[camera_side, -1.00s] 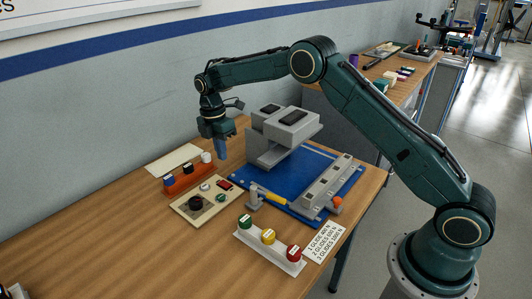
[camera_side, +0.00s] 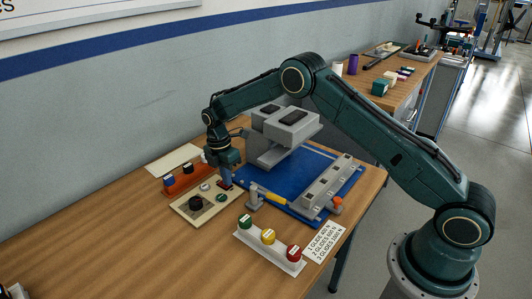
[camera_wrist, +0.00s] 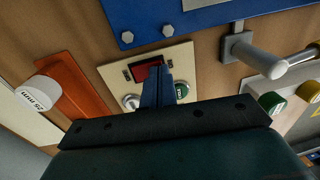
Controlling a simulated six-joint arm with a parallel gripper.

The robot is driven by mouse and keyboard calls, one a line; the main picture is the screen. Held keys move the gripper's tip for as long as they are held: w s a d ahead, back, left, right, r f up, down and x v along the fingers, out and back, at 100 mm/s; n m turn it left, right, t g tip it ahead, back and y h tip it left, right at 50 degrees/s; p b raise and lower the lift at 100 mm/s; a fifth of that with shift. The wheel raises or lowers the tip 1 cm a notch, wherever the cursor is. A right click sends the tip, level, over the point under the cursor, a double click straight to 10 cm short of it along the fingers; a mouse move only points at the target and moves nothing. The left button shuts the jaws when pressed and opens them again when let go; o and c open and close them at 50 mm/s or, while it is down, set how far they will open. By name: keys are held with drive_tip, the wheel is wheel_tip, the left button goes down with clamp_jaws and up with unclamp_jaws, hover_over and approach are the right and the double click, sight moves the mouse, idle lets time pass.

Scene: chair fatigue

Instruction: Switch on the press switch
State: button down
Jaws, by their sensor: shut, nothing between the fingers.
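The cream control panel (camera_side: 180,207) lies on the wooden bench in front of the blue base plate.
The grey press (camera_side: 284,128) stands on the blue base plate (camera_side: 310,158) behind and right. An orange holder (camera_side: 180,183) with capped pieces stands left of my fingers. A white strip (camera_side: 272,252) with green, yellow and red caps lies in front.

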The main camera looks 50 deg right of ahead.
sight(231, 189)
drive_tip(key=shift+s+f, duration=0.65)
drive_tip(key=shift+f, duration=0.2)
drive_tip(key=shift+w, duration=0.1)
drive_tip(key=shift+w+r, duration=0.3)
drive_tip(key=shift+w, duration=0.45)
drive_tip(key=shift+w+r, duration=0.1)
drive_tip(key=shift+r, duration=0.05)
drive_tip(key=shift+r, duration=0.35)
wheel_tip(231, 189, up, 14)
drive_tip(key=s, duration=0.2)
drive_tip(key=shift+s+f, duration=0.2)
